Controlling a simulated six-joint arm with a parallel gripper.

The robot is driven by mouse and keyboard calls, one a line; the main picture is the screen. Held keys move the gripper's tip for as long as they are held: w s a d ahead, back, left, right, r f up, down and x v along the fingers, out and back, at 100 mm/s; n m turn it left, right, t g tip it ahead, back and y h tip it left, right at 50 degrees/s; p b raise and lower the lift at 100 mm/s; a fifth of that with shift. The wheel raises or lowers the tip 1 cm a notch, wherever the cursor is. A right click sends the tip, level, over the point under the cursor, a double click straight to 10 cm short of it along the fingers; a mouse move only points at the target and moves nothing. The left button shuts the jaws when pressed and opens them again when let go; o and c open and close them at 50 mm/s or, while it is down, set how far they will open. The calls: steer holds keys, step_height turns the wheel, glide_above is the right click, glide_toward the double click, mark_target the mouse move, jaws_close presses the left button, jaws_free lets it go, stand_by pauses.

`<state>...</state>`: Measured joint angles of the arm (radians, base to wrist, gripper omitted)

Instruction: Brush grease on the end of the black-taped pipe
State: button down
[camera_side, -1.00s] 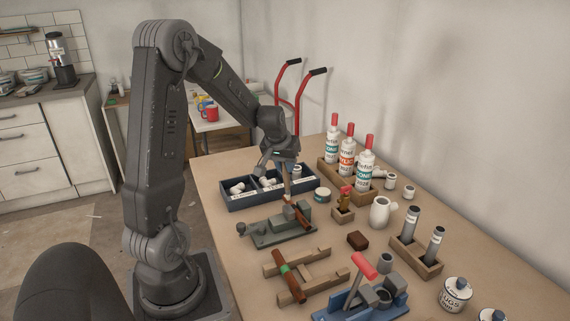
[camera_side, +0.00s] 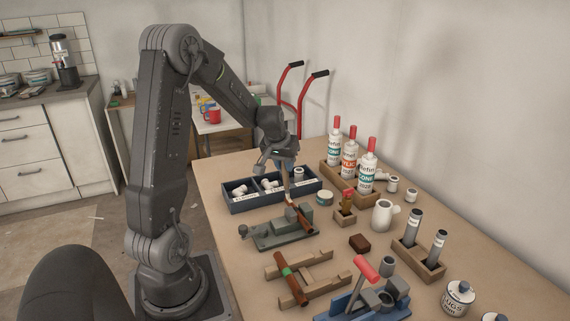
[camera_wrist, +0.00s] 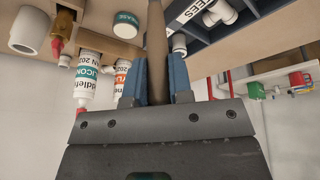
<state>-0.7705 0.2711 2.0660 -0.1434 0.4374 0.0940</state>
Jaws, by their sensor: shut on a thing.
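My gripper (camera_side: 284,165) is shut on a slim tan-brown handle, seemingly a brush. In the wrist view the handle (camera_wrist: 156,50) stands between the blue fingers (camera_wrist: 157,85); its far end is out of view. In the side view its lower end is close to a brown pipe (camera_side: 301,216) held slantwise in a grey-green vise (camera_side: 272,236); I cannot tell whether they touch. Black tape on that pipe is not clear. Another brown pipe (camera_side: 292,284), with a green band, lies across a wooden stand (camera_side: 318,258). A teal-topped tin (camera_side: 324,198) stands right of the gripper; its label reads like "grease".
A blue divided tray (camera_side: 240,207) with white fittings is behind the vise. Red-capped bottles (camera_side: 348,158) stand in a wooden rack. A small wooden holder (camera_side: 344,216), white jug (camera_side: 382,215), grey tubes (camera_side: 415,228) and blue vise (camera_side: 365,300) crowd the right.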

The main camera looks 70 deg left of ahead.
steer(key=shift+d, duration=1.05)
steer(key=shift+a, duration=0.15)
steer(key=shift+a, duration=0.9)
steer(key=shift+r, duration=0.15)
steer(key=shift+s+r, duration=0.2)
steer(key=shift+r, duration=1.5)
steer(key=shift+s+r, duration=0.15)
steer(key=shift+r, duration=1.55)
